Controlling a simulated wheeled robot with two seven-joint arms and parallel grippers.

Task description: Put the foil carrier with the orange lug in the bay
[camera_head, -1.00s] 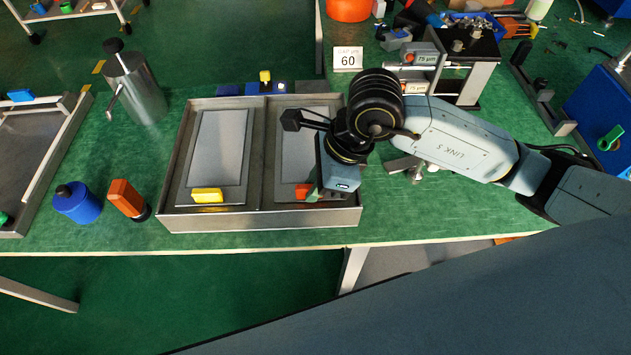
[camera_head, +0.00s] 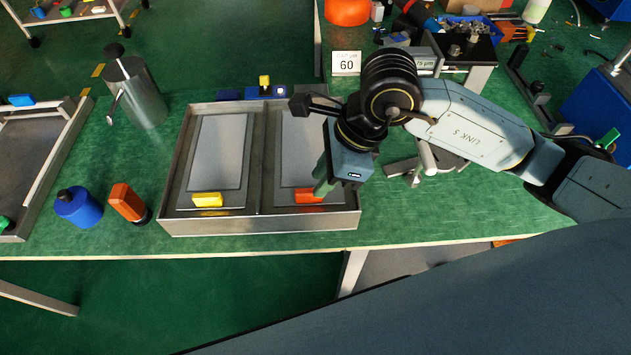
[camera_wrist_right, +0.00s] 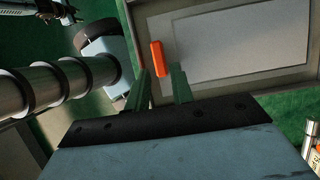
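The foil carrier with the orange lug (camera_head: 309,196) lies flat in the right compartment of a grey metal tray (camera_head: 262,219). Its pale foil plate (camera_head: 298,150) is partly hidden by my right arm. My right gripper (camera_head: 320,189) points down over the lug end of this carrier. In the right wrist view, its two green fingers (camera_wrist_right: 161,76) are apart, with the orange lug (camera_wrist_right: 157,59) showing between and beyond their tips. I see no contact. A second carrier with a yellow lug (camera_head: 207,199) lies in the left compartment. I cannot tell which fixture is the bay. My left gripper is out of view.
A metal cylinder with a lever (camera_head: 137,92), a blue bottle (camera_head: 77,206) and an orange-and-black object (camera_head: 127,201) stand left of the tray. A railed metal frame (camera_head: 40,160) is at far left. A "60" sign (camera_head: 346,63) stands behind. Green bench lies between them.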

